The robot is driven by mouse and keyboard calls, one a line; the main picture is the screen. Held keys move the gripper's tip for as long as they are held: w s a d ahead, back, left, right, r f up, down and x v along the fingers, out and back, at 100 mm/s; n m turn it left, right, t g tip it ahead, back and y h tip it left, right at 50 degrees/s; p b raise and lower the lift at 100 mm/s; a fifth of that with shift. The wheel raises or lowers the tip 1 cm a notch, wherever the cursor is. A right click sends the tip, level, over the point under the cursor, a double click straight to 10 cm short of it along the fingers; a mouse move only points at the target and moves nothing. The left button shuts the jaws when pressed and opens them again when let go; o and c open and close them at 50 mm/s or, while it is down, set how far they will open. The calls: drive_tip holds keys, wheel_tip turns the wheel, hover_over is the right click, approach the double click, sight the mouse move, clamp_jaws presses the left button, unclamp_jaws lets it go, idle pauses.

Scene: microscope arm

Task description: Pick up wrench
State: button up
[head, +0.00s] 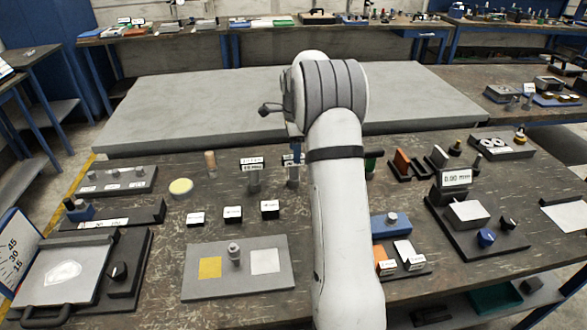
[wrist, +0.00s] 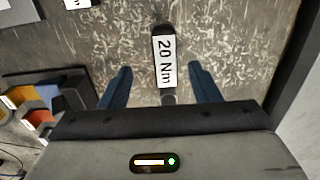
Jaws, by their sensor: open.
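The wrench is most likely the upright tool with a white "20 Nm" label (wrist: 166,62) in the wrist view. Its dark body shows around the label, and its lower end is partly hidden by my gripper. My gripper (wrist: 160,80) is open, with one blue finger on each side of this tool and visible gaps to both. In the head view my gripper (head: 293,160) is low at the far side of the bench, mostly behind my arm. A similar upright labelled tool (head: 254,178) stands just left of it.
Three small labelled blocks (head: 233,214) lie in front of the tools. A wooden-handled piece (head: 210,163) and a yellow disc (head: 181,186) are to the left. An orange block and dark holders (head: 402,162) stand to the right. A grey slab (head: 200,105) lies behind.

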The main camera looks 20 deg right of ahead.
sight(294, 171)
drive_tip(key=f, duration=0.7)
drive_tip(key=shift+w+f+p, duration=0.1)
drive_tip(key=shift+w+p, duration=0.25)
drive_tip(key=shift+c, duration=0.2)
clamp_jaws()
